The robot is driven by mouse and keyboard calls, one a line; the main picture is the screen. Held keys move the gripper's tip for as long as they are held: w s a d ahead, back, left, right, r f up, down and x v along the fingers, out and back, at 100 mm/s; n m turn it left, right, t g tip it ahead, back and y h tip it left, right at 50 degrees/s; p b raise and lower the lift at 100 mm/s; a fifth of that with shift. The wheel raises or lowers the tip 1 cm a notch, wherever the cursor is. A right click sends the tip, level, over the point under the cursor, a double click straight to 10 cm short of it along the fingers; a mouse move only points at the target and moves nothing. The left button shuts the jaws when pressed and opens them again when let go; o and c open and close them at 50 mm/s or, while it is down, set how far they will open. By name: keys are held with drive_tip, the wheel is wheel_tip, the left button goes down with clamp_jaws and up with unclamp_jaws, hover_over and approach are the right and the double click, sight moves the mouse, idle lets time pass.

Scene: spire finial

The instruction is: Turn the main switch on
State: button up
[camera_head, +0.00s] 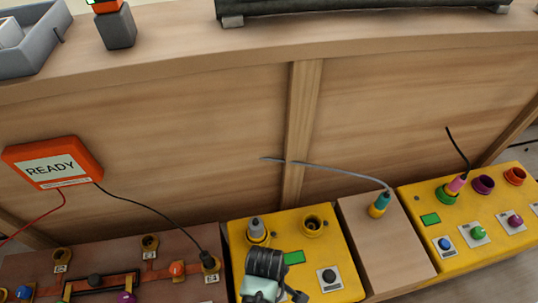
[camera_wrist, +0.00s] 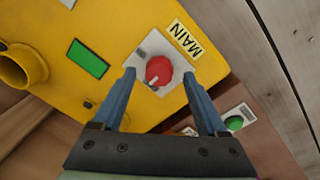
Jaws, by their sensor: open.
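The main switch is a red round knob (camera_wrist: 158,70) on a pale square plate, beside a yellow label reading MAIN (camera_wrist: 185,38). It sits on a yellow box (camera_wrist: 120,25). A light mark shows on the knob's lower edge in the wrist view. My gripper (camera_wrist: 159,75) is open, with its two blue fingers on either side of the knob in that view; I cannot tell whether they touch it. In the head view my gripper (camera_head: 262,285) hangs over the left front of the middle yellow box (camera_head: 345,255), and the red knob is hidden.
A grey plug (camera_head: 256,229), a socket (camera_head: 313,224), a green window (camera_head: 293,258) and a black knob (camera_head: 329,276) stand on the same box. A brown panel with cables lies left, below an orange READY sign (camera_head: 52,164). Another yellow box (camera_head: 475,222) stands right.

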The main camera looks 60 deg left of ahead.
drive_tip(key=shift+f, duration=0.6)
clamp_jaws()
